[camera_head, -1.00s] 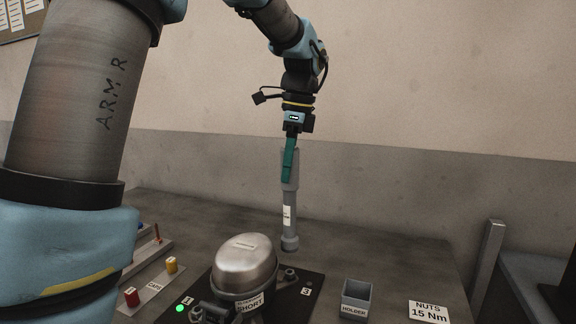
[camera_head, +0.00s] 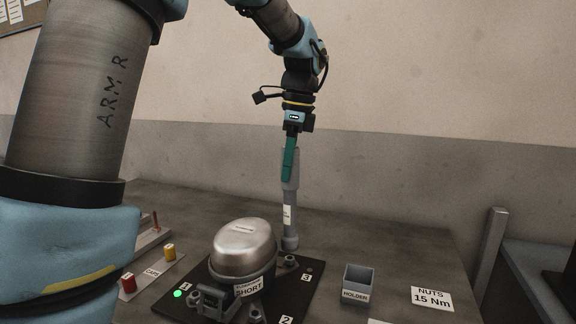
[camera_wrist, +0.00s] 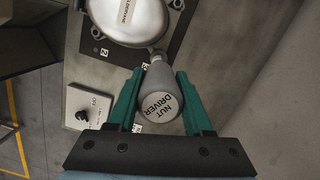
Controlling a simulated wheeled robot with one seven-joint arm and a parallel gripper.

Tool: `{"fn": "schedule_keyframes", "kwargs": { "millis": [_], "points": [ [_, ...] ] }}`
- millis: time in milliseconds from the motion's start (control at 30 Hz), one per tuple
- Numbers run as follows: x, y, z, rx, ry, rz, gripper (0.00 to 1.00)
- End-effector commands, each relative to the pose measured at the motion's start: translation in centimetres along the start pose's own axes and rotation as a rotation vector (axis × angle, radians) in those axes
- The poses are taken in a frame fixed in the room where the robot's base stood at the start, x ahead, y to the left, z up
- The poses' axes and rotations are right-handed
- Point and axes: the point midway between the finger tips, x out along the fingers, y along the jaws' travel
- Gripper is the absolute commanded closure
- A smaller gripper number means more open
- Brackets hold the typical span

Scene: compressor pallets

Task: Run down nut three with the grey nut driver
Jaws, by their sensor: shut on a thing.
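The grey nut driver (camera_head: 290,213) hangs upright with its socket end down. My gripper (camera_head: 290,165) is shut on its upper part with teal fingers. The wrist view shows my gripper (camera_wrist: 160,100) on both sides of the driver's cap (camera_wrist: 158,108), marked NUT DRIVER. Nut three (camera_head: 290,261) sits by the label 3 on the dark base plate (camera_head: 312,290). The socket end appears just above it; I cannot tell whether they touch. The rounded metal compressor (camera_head: 243,245) stands on the plate, left of the driver.
An empty grey holder (camera_head: 358,280) stands right of the plate, near a NUTS 15 Nm card (camera_head: 431,298). A green light (camera_head: 180,293) glows by label 1. Red (camera_head: 128,283) and yellow (camera_head: 168,252) caps are at left. The wrist view shows a knob box (camera_wrist: 88,107).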

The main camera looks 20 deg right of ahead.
Motion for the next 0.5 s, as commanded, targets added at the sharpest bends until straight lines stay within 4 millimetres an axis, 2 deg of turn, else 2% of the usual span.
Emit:
{"fn": "schedule_keyframes", "kwargs": {
  "millis": [500],
  "points": [
    [0.79, -0.02, -0.11, 0.0, 0.0, 0.0, 1.0]
  ]
}}
